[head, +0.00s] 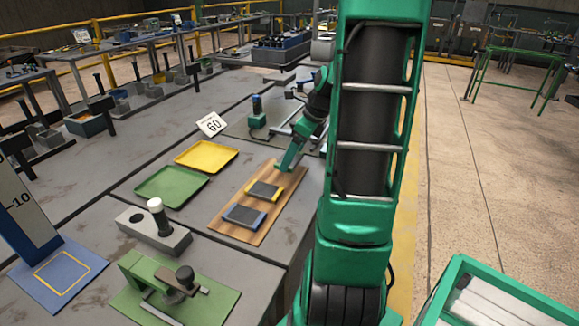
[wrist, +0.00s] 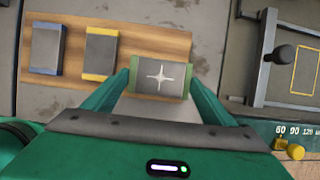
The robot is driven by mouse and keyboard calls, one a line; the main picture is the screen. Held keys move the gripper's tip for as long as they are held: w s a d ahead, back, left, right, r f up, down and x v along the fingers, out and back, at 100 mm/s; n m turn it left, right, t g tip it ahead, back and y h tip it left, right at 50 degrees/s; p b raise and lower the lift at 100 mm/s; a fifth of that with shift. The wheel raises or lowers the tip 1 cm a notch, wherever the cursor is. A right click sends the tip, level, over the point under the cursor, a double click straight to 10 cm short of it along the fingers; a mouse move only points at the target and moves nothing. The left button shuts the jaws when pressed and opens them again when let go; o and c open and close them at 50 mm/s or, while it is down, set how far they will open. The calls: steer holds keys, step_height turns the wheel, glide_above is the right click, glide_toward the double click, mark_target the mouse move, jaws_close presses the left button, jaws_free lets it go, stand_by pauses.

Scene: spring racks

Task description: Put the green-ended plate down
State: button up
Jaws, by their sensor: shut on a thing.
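The green-ended plate (wrist: 160,76) is dark grey with a white cross-shaped mark and green strips at both ends. My gripper (wrist: 160,82) is shut on it, one finger at each green end. In the wrist view the plate is over the right end of the wooden board (wrist: 150,42); I cannot tell whether it touches the board. In the head view my gripper (head: 284,166) is at the far end of the board (head: 270,212), and the held plate is hidden there.
A yellow-ended plate (head: 264,191) and a blue-ended plate (head: 244,215) lie on the board. Left of it are a green tray (head: 172,186) and a yellow tray (head: 207,155). A fixture with a black knob (wrist: 282,54) is at right.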

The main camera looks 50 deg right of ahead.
mark_target(296, 160)
steer(key=shift+d+f, duration=0.15)
steer(key=shift+f, duration=1.85)
steer(key=shift+f, duration=0.15)
steer(key=o, duration=1.8)
steer(key=shift+o, duration=0.2)
steer(key=v, duration=1.2)
steer(key=s+a+f+n+g, duration=0.1)
steer(key=s+a+n+g, duration=0.1)
steer(key=s+a+n, duration=0.5)
steer(key=s+a+f+n+g+h, duration=0.1)
steer(key=s+a+n, duration=0.7)
steer(key=n, duration=1)
steer(key=a+f+g, duration=0.1)
steer(key=a, duration=0.2)
steer(key=shift+s+a+n, duration=0.15)
steer(key=shift+a+n, duration=0.15)
steer(key=shift+n, duration=0.1)
